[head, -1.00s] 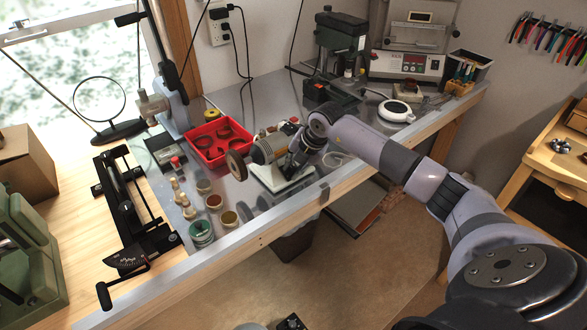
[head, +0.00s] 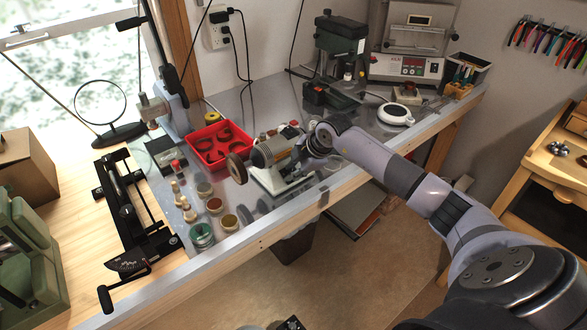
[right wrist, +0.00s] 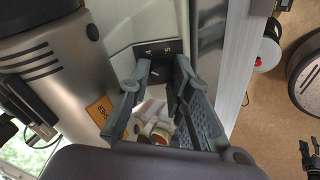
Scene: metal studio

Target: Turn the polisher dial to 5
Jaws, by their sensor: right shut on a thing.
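The polisher (head: 270,151), with a beige and metal body, a pale base and a brown wheel (head: 237,168), stands on the metal-topped bench. My right gripper (head: 307,166) is at its right side, low by the base. In the right wrist view the gripper (right wrist: 163,76) points at a small black dial plate (right wrist: 171,46) with pale marks. Its fingers are closed in on the dial (right wrist: 155,72), a small dark knob with a pale line. The fingers hide part of the dial, and I cannot read its setting surely. My left gripper is not in view.
A red tray (head: 213,151) with dark rings stands behind the wheel. Several small jars (head: 202,235) are at the front left. A white round device (head: 395,114) is to the right. The bench's front edge (head: 262,238) runs close below the polisher.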

